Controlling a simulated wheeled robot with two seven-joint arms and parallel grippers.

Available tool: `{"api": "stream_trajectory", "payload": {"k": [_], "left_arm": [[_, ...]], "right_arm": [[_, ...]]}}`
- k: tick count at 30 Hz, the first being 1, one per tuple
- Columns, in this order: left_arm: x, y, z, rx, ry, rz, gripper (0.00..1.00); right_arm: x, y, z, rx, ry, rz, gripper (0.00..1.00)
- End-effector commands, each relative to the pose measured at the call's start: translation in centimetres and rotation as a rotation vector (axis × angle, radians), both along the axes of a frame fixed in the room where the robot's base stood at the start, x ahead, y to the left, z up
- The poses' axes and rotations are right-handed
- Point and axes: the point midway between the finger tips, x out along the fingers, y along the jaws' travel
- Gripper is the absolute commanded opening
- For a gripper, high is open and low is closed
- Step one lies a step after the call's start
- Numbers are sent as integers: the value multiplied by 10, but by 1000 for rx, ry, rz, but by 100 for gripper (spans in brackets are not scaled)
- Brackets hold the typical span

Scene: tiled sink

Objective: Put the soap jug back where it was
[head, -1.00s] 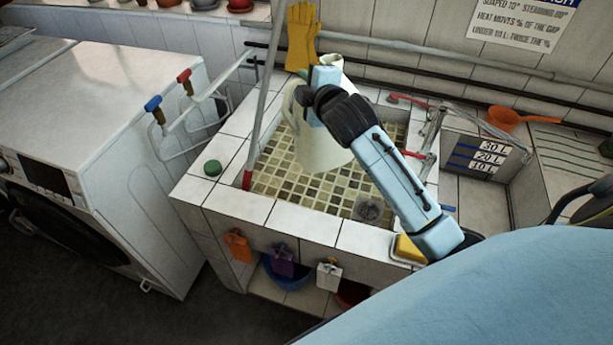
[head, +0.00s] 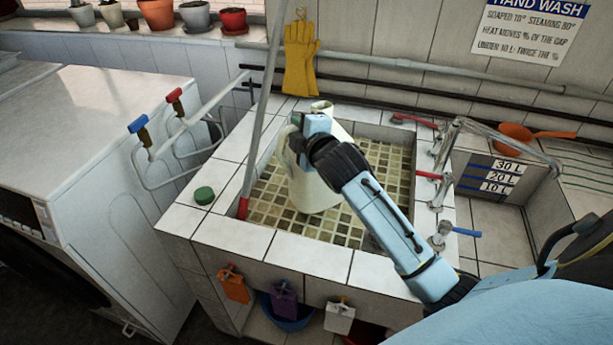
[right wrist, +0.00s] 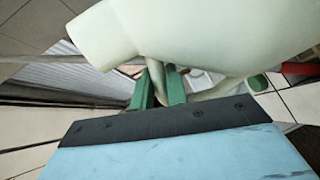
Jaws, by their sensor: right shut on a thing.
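The cream soap jug (head: 313,185) is over the tiled sink basin (head: 265,205), left of its middle. Its mouth end shows behind my right gripper (head: 297,122). In the right wrist view the green fingers of my right gripper (right wrist: 160,88) are shut on the handle of the jug (right wrist: 210,35), whose spout points to the upper left. I cannot tell whether the jug's base touches the basin floor. My left gripper is not in view.
A pole with a red end (head: 244,205) leans at the basin's left edge. A green puck (head: 204,195) lies on the left rim. Red and blue taps (head: 430,176) stand on the right. Yellow gloves (head: 300,60) hang behind. The front rim is clear.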

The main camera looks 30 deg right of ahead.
Motion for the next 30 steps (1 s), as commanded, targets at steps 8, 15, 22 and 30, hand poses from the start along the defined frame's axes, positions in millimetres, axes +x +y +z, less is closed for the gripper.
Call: {"api": "stream_trajectory", "payload": {"k": [8,15,22,30], "left_arm": [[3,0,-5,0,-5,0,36],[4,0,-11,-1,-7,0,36],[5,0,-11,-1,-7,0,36],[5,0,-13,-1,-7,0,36]], "right_arm": [[0,-1,-31,-3,-8,0,0],[0,0,-61,-2,-6,0,0],[1,0,-68,-4,-10,0,0],[0,0,-71,-4,-9,1,0]]}}
